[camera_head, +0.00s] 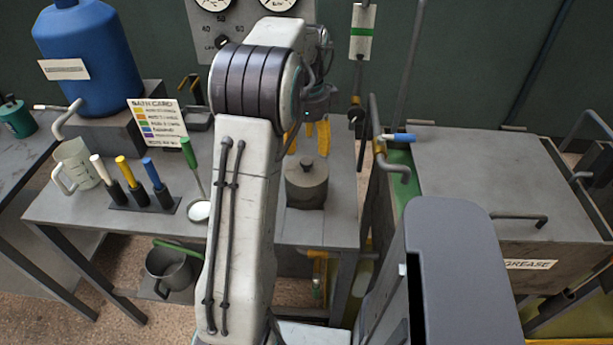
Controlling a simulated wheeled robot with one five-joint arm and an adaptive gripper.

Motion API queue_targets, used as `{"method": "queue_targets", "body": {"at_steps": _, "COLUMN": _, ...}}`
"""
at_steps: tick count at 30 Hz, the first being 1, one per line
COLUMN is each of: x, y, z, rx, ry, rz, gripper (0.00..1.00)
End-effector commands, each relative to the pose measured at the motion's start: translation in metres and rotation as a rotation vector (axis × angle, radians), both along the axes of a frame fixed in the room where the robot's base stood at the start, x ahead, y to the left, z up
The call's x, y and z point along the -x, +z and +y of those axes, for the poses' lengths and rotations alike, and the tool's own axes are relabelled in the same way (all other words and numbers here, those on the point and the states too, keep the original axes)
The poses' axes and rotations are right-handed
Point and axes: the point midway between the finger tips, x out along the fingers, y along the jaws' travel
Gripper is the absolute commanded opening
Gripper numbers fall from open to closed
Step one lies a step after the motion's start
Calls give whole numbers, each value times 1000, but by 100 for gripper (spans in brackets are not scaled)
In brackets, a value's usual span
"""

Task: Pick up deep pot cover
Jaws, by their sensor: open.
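A round dark grey cover with a small knob (306,170) sits on a squat grey pot or block on the workbench, right of my arm. I take it for the deep pot cover; where cover and pot meet is hard to tell. My gripper (308,138) points down with its yellow fingers spread apart, empty. It appears above and slightly behind the cover, not touching it. My arm hides part of the bench to the left and part of the gripper.
Left on the bench (60,208) stand a blue barrel (88,60), a clear jug (76,165), a rack of coloured-handled tools (142,200) and a green-handled ladle (199,208). A large grey tank (490,175) with pipes stands right. A grey pot (172,268) sits below the bench.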

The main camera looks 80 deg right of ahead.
Motion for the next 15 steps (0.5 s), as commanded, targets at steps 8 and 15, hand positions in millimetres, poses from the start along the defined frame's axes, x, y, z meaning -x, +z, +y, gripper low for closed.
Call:
{"method": "queue_targets", "body": {"at_steps": 8, "x": -1, "y": -22, "z": -1, "rx": -1, "ry": 1, "rz": 0, "gripper": 60}}
{"method": "queue_targets", "body": {"at_steps": 15, "x": -4, "y": -51, "z": -3, "rx": -2, "ry": 1, "rz": 0, "gripper": 60}}
